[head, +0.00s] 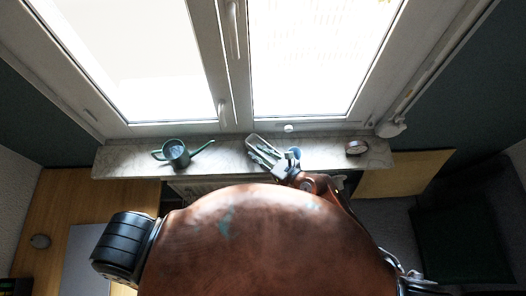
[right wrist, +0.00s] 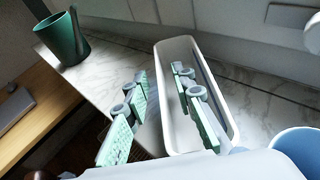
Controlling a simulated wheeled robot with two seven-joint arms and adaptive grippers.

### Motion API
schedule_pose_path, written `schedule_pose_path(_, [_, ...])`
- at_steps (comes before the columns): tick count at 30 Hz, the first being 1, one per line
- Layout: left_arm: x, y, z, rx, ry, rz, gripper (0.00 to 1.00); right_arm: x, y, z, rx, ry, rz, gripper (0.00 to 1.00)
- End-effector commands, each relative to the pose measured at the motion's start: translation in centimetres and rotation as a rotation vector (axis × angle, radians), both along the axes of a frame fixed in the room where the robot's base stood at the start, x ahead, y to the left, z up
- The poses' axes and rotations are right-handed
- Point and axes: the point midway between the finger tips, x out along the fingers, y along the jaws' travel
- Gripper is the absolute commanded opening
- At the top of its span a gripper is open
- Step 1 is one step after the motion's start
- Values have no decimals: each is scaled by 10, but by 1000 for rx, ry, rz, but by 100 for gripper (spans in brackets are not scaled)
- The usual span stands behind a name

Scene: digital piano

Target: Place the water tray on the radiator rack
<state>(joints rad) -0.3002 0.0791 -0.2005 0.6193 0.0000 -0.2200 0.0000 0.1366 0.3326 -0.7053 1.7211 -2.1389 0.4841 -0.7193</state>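The water tray is a long, narrow, pale trough (right wrist: 170,52) on the marble windowsill; in the head view the tray (head: 258,140) lies near the sill's middle. My right gripper (head: 264,158) is at the tray. In the right wrist view its fingers (right wrist: 158,112) are spread, with one green pad outside the tray's left wall and the other over or inside the trough. A gap shows between the pads, and I cannot tell whether either touches the wall. A white radiator (head: 195,188) shows partly below the sill; its rack is not clearly visible. My left gripper is not in view.
A green watering can (head: 176,153) stands on the sill (head: 122,160) to the left. A blue cup (right wrist: 298,150) is close to the tray's right side. A small reddish round item (head: 356,147) sits farther right. Windows rise behind; a wooden desk (head: 60,205) is at left.

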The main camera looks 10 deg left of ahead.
Motion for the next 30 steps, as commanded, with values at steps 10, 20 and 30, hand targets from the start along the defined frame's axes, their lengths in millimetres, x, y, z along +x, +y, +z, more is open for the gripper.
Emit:
schedule_pose_path(10, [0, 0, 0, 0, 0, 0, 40, 0, -1, 0, 0, 0, -1, 9])
schedule_pose_path(20, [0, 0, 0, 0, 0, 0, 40, 0, -1, 0, 0, 1, -1, 0])
schedule_pose_path(30, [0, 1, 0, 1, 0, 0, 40, 0, -1, 1, 2, -1, -1, 0])
